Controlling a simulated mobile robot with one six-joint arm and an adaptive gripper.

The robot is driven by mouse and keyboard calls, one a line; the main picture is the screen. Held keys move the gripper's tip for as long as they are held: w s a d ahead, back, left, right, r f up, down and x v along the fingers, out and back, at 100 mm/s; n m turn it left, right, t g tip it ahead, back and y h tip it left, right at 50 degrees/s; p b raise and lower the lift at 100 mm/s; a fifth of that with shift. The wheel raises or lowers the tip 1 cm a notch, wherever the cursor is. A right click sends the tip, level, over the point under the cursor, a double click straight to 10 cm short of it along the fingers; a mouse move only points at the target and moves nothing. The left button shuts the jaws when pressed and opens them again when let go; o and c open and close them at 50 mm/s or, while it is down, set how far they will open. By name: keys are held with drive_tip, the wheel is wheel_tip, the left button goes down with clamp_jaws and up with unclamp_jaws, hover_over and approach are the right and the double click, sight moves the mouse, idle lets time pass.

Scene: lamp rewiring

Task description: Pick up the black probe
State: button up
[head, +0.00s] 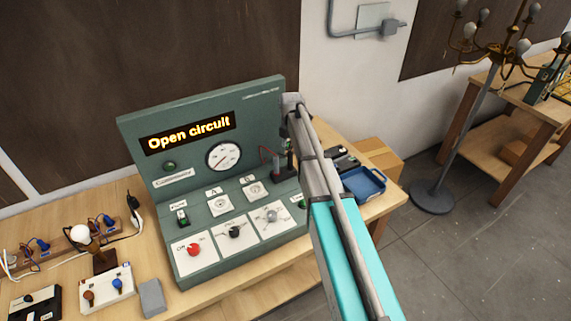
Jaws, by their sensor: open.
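My arm reaches from the bottom right up to the right edge of the green test panel (215,235). My gripper (289,150) hangs from the grey wrist beside the panel's right edge, small and dark in this view. It is open. A red lead (264,156) loops next to it, by a small dark stand at the panel's right end. The black probe cannot be told apart from the dark parts around the gripper, so I cannot tell whether the gripper touches it.
The panel's display (188,132) reads "Open circuit". A blue tray (364,184) and black items (343,158) lie right of my arm. Left are a bulb (80,234) and a grey block (152,298). A lamp stand (432,196) stands right, on open floor.

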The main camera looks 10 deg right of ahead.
sight(290, 153)
drive_tip(key=shift+s+f+b, duration=0.2)
drive_tip(key=shift+f+b, duration=2.35)
drive_tip(key=shift+f, duration=0.05)
drive_tip(key=shift+c, duration=0.2)
clamp_jaws()
